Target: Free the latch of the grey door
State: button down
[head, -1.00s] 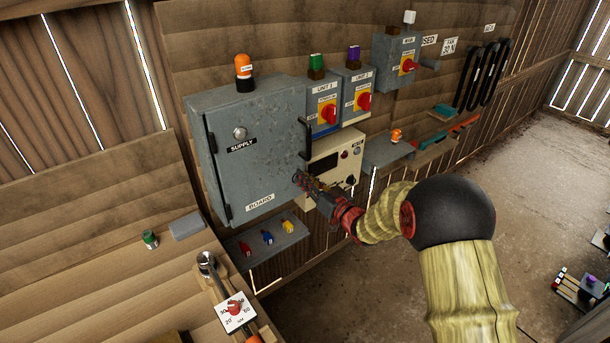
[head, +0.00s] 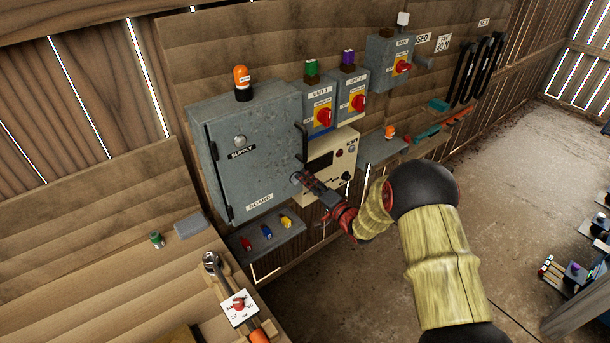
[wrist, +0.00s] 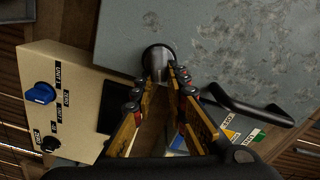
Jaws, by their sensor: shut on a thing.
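The grey door (head: 252,145) is the front of the supply board box on the wall, and it looks closed. In the wrist view the door (wrist: 230,45) fills the upper right. A round metal latch knob (wrist: 157,60) sits near the door's edge. My gripper (wrist: 164,75) has its fingertips on either side of this knob and is shut on it.
A cream control box (head: 330,165) is right of and partly behind the door. Switch boxes (head: 318,108) with red knobs are above it. A grey shelf with coloured plugs (head: 266,236) is below. A workbench (head: 150,285) stands at the lower left.

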jog(key=shift+w+d+f+m+p, duration=0.15)
jog(key=shift+m+p, duration=0.35)
jog(key=shift+m, duration=0.6)
jog(key=shift+s+f+m+p, duration=0.15)
jog(key=shift+m+p, duration=0.35)
jog(key=shift+m, duration=0.6)
jog(key=shift+w+f, duration=0.1)
jog(key=c, duration=1.8)
grip_release()
jog(key=shift+o, duration=0.2)
jog(key=v, duration=1.2)
